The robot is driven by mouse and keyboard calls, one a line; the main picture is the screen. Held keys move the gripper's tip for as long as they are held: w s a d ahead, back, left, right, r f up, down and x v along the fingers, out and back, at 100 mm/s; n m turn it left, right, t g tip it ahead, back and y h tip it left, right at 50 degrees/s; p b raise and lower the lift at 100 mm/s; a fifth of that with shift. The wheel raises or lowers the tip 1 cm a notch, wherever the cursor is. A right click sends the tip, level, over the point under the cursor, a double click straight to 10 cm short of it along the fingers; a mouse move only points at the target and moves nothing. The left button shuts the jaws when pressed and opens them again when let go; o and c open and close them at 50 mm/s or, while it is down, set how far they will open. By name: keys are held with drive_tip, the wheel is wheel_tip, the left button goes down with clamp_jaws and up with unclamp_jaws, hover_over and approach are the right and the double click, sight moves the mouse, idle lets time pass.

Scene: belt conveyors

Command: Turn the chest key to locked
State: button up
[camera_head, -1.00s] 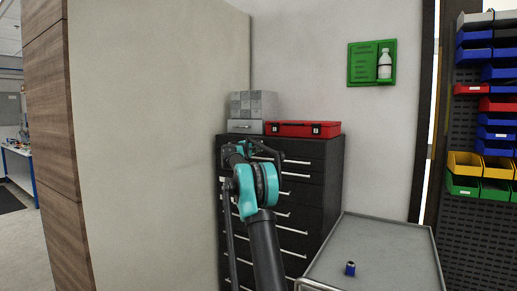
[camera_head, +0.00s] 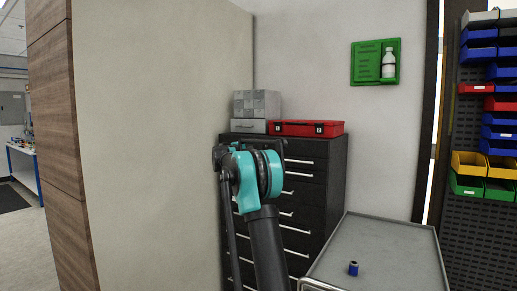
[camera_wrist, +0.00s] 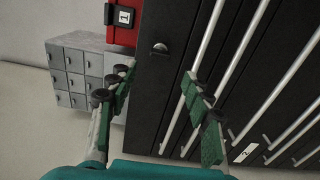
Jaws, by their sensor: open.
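The black drawer chest (camera_head: 313,185) stands against the wall and also fills the right of the wrist view (camera_wrist: 172,105). Its small dark key (camera_wrist: 160,48) shows on the black front strip, near the red case. The key's exact angle is hard to tell. My gripper (camera_wrist: 157,80) is open in the wrist view, its green-padded fingers apart with nothing between them. The key lies beyond the fingertips, between their two lines, apart from both. In the head view the key cannot be made out and my arm hides most of the gripper.
A red case (camera_head: 306,128) and a grey small-drawer cabinet (camera_head: 257,104) sit on the chest. A grey cart (camera_head: 385,250) with a small blue item (camera_head: 353,268) stands at right. A pale partition (camera_head: 160,140) is close on the left.

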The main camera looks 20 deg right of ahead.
drive_tip(key=shift+v, duration=2.05)
drive_tip(key=s+a+f+m+g+y, duration=0.2)
drive_tip(key=s+f+m+y, duration=0.1)
drive_tip(key=s+f, duration=0.8)
drive_tip(key=s+a+f+m+g+y, duration=0.1)
drive_tip(key=s+f+m+g+y, duration=0.15)
drive_tip(key=s+f, duration=0.85)
drive_tip(key=s+a+f+y, duration=0.3)
drive_tip(key=s+a+f, duration=0.2)
drive_tip(key=s, duration=0.7)
drive_tip(key=s+a+f+m+g+y, duration=0.1)
drive_tip(key=s+a+f, duration=0.4)
drive_tip(key=s+f, duration=0.5)
drive_tip(key=s+a+f+m+g+y, duration=0.1)
drive_tip(key=s+a+f+y, duration=0.3)
drive_tip(key=s, duration=1)
wheel_tip(320, 180, down, 3)
drive_tip(key=shift+a+f+y, duration=0.2)
drive_tip(key=shift+a+y, duration=0.15)
drive_tip(key=shift+a, duration=0.65)
